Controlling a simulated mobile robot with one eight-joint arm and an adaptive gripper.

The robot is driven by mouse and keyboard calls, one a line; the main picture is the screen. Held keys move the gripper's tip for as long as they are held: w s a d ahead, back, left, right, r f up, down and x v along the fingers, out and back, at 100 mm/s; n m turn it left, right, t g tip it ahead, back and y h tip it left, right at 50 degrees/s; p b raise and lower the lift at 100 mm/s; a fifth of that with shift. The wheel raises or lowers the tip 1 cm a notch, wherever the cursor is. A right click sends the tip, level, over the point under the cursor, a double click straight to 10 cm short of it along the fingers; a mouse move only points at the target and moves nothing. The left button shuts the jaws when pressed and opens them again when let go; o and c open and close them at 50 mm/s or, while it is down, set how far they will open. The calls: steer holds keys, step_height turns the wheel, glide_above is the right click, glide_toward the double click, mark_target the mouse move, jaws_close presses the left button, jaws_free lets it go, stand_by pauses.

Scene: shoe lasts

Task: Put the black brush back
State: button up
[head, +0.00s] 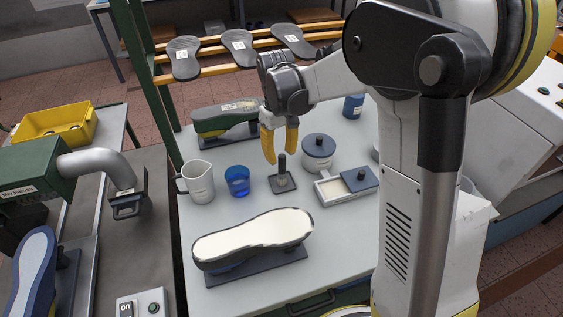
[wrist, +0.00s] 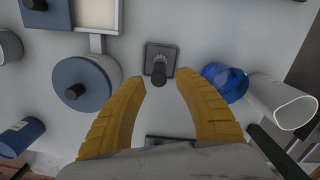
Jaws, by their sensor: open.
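A blue cup (head: 237,181) and a white jug (head: 198,182) stand to the left. A lidded pot (head: 318,152) and a white tray with a dark lid (head: 329,193) stand to the right. A shoe last (head: 255,235) lies in front; a green one (head: 226,117) is behind.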

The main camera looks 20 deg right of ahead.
step_height(320, 180, up, 2)
steer(key=shift+r, duration=0.1)
steer(key=s+r+m+t, duration=0.1)
steer(key=s+r+t, duration=0.3)
steer(key=s, duration=0.5)
steer(key=s+r+m+t, duration=0.2)
steer(key=s+r, duration=0.3)
steer(key=s, duration=0.5)
steer(key=shift+s+m+t, duration=0.2)
steer(key=shift+m+t, duration=0.1)
steer(key=shift+t, duration=0.6)
steer(key=shift+d+r, duration=0.1)
steer(key=shift+d, duration=0.05)
